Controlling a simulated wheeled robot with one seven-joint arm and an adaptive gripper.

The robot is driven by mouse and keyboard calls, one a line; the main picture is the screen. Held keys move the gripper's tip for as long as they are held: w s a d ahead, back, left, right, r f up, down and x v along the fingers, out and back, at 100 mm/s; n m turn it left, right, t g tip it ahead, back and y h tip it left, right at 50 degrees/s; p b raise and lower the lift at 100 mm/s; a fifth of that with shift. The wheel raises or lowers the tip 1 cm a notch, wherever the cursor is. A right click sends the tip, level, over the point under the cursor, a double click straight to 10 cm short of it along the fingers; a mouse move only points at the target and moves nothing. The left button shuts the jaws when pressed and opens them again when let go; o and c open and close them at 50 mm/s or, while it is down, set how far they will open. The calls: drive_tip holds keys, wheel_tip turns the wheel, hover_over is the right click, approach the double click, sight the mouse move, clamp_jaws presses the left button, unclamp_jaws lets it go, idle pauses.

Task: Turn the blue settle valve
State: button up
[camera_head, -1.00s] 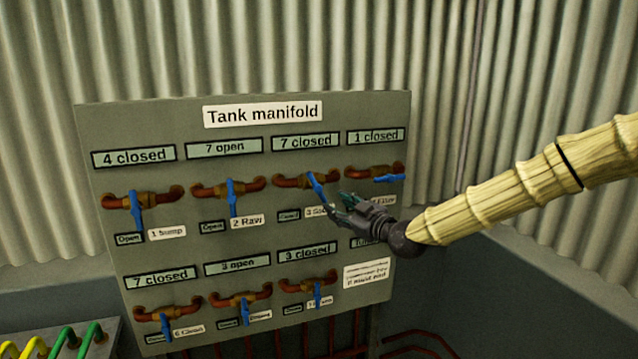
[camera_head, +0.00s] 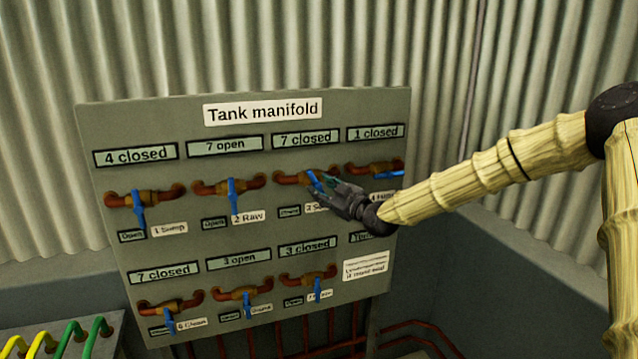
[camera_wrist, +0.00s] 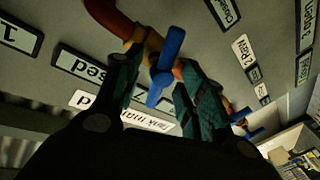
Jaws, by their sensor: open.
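The blue settle valve handle (camera_head: 316,181) is on the third valve of the upper row, under a "7 closed" display (camera_head: 305,138). It is tilted, and its lower part is hidden behind my gripper in the head view. My gripper (camera_head: 328,184) is at this valve with its fingers open. In the wrist view the blue handle (camera_wrist: 166,66) lies between the two open fingers of my gripper (camera_wrist: 152,78), one finger on each side. I cannot tell whether either finger touches it. The brown pipe (camera_wrist: 112,18) runs behind it.
The Tank manifold panel (camera_head: 265,225) carries several other blue-handled valves. The fourth upper valve (camera_head: 388,174) is close right of my gripper, and the Raw valve (camera_head: 231,187) is to the left. A box with yellow and green hoses (camera_head: 75,335) stands at lower left.

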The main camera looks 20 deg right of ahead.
drive_tip(key=shift+p+x, duration=0.4)
drive_tip(key=shift+x, duration=1)
clamp_jaws()
